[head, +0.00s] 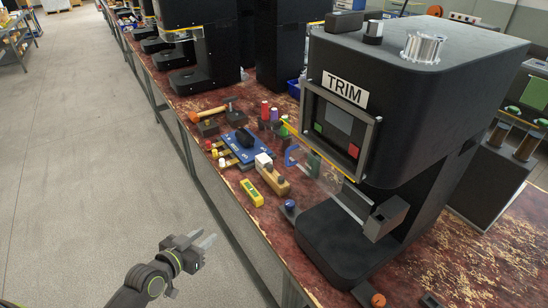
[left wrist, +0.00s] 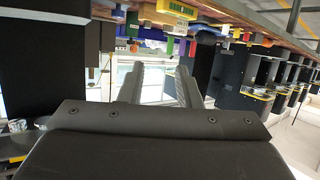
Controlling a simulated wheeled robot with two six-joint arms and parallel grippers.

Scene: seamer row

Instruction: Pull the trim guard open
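The machine labelled TRIM (head: 345,90) stands on the bench at the right of the head view. Its trim guard looks like a clear panel (head: 325,178) with a yellow strip along its top edge, hanging across the machine's front opening. A blue loop (head: 292,155) shows at its left end and may be its handle. My left gripper (head: 209,241) is over the aisle floor in front of the bench, well apart from the guard. Its fingers are apart and empty, also in the left wrist view (left wrist: 168,88). My right gripper is not in view.
Near the guard, the bench holds a yellow block (head: 251,193), a wooden block (head: 272,176), a blue plate (head: 240,147) and a hammer (head: 210,110). The bench's front edge runs between my left gripper and the machine. The aisle floor (head: 90,150) is clear.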

